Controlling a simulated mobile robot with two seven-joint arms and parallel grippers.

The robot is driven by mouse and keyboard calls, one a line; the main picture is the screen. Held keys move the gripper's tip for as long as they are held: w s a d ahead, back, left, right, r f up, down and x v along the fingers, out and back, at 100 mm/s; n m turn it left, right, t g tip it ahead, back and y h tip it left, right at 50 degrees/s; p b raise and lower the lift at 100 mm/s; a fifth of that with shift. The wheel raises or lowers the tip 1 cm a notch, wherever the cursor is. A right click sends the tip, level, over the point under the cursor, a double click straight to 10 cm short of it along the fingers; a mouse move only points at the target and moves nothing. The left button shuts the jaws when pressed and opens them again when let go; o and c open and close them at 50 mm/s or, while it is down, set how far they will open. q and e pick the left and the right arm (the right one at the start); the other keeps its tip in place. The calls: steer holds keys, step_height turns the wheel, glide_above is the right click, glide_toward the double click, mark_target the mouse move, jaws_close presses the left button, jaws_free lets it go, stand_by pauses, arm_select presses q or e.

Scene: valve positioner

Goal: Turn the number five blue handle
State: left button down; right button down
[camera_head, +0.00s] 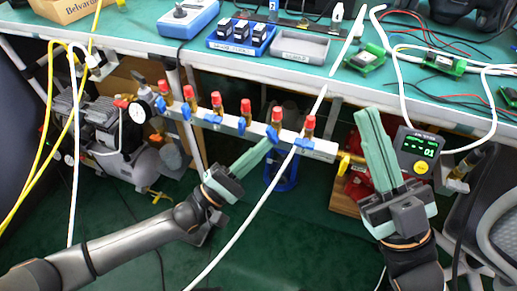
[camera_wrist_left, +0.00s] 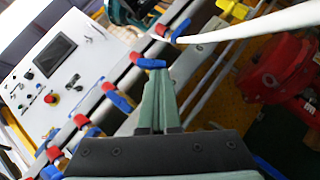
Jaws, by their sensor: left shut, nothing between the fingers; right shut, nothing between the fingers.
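A silver manifold bar (camera_head: 322,148) hangs below the bench edge, carrying a row of several valves with red-topped brass fittings and blue handles. The fifth blue handle from the left (camera_head: 272,132) is near the bar's right end; no numbers are legible on the handles. My left gripper (camera_head: 266,145) is shut and empty, its tips right at this handle. In the left wrist view the left fingertips (camera_wrist_left: 158,86) lie just below a blue handle (camera_wrist_left: 152,63); contact cannot be told. My right gripper (camera_head: 368,115) is shut and empty, to the right of the bar.
A white hose (camera_head: 262,198) crosses in front of the bar near the last two valves. A pressure gauge (camera_head: 139,111) sits at the bar's left end. A device with a green display (camera_head: 418,148) stands beside my right gripper. The bench (camera_head: 130,22) holds trays and circuit boards.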

arm_select(q)
steer(key=shift+d+n+t, duration=0.1)
steer(key=shift+n+t, duration=0.2)
steer(key=shift+n, duration=0.1)
steer(key=shift+s+d+f+b, duration=0.2)
steer(key=shift+d+b, duration=0.2)
steer(key=shift+b, duration=0.3)
steer(key=shift+s+d, duration=0.3)
steer(key=shift+d, duration=0.65)
stand_by(0.9)
steer(key=shift+a, duration=0.1)
stand_by(1.3)
